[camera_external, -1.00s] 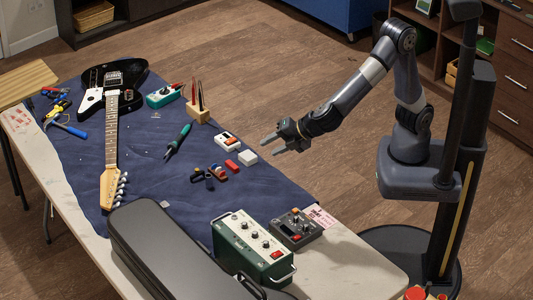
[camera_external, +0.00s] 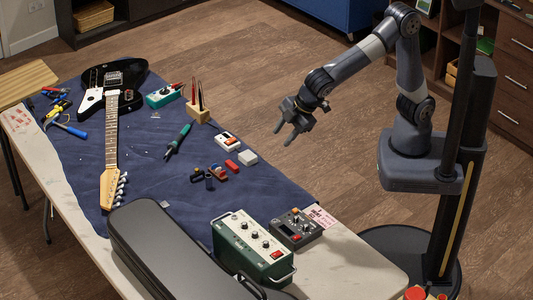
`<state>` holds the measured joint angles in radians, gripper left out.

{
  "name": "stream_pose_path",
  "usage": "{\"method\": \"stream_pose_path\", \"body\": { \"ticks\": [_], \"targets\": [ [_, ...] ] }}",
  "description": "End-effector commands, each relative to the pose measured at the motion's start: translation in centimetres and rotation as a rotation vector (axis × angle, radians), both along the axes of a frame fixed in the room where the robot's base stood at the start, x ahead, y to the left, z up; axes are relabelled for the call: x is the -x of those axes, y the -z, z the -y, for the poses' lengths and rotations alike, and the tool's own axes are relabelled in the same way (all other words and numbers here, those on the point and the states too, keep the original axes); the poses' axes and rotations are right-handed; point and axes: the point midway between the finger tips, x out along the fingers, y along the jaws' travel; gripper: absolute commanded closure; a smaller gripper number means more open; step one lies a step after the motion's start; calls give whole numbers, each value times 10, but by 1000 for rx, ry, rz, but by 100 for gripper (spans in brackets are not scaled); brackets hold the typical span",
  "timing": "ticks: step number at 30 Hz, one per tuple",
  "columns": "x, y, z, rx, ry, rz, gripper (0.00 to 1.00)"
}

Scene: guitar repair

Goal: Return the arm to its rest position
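My gripper (camera_external: 284,135) hangs in the air at the right side of the workbench, past the cloth's edge, with the fingers tilted down and to the left. Its two fingers are apart and nothing shows between them. My arm (camera_external: 350,66) is bent, with its elbow high and the forearm sloping down to the left from my column. The gripper is above and to the right of the small white block (camera_external: 247,158) on the cloth, apart from it.
The table holds a dark blue cloth (camera_external: 75,160), a black guitar (camera_external: 112,80), a soldering iron (camera_external: 178,138), small pedals and parts, a green amplifier (camera_external: 250,245), a grey pedal (camera_external: 295,228) and a black case (camera_external: 170,250). Wooden floor right of the table is free.

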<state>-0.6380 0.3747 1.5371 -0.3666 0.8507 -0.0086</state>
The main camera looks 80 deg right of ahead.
Motion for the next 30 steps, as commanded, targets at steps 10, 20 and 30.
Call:
{"method": "stream_pose_path", "body": {
  "ticks": [10, 20, 30],
  "targets": [
    [-13, 23, 6, 233, -205, 118, 61],
    [-23, 36, 3, 448, -411, 226, 61],
    [-31, 48, -10, 665, -635, 331, 61]
  ]
}}
